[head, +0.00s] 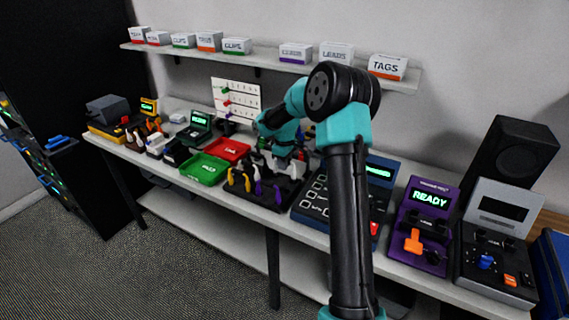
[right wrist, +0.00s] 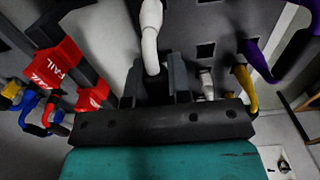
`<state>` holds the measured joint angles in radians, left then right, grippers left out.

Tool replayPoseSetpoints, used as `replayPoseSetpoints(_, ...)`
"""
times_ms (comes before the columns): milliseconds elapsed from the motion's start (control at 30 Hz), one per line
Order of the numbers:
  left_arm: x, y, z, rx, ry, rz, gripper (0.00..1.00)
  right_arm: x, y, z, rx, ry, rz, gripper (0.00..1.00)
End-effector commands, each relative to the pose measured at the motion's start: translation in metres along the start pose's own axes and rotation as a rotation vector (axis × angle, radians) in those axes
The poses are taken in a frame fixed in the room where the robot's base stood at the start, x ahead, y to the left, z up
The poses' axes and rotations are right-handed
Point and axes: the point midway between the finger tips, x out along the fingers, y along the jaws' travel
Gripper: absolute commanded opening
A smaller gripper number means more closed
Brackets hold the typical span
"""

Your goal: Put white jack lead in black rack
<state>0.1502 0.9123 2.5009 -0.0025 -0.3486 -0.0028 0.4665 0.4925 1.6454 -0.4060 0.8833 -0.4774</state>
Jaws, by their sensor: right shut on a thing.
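The white jack lead (right wrist: 150,35) is between the two dark fingers of my right gripper (right wrist: 157,82) in the right wrist view. Its upper end runs out of the top of that view, and its lower tip is hidden between the fingers. In the head view my right gripper (head: 287,152) is over the back of the black rack (head: 285,196), partly hidden by my own arm. The rack's square holes show around the fingers in the right wrist view. I cannot tell whether the lead's tip is in a hole. My left gripper is not in view.
A yellow lead (right wrist: 244,86) and a purple lead (right wrist: 268,62) stand in the rack, close to my right gripper. A red tray (head: 228,150) and a green tray (head: 205,169) lie left of the rack. A blue keypad device (head: 312,205) stands just right.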

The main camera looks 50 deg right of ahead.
Motion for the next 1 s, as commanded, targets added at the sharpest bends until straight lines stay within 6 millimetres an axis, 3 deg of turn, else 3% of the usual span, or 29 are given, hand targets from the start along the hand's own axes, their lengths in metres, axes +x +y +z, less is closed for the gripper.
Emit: replayPoseSetpoints(1000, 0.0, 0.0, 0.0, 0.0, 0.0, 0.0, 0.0, 0.0084, 0.0, 0.0002, 0.0, -0.001, 0.0, 0.0)
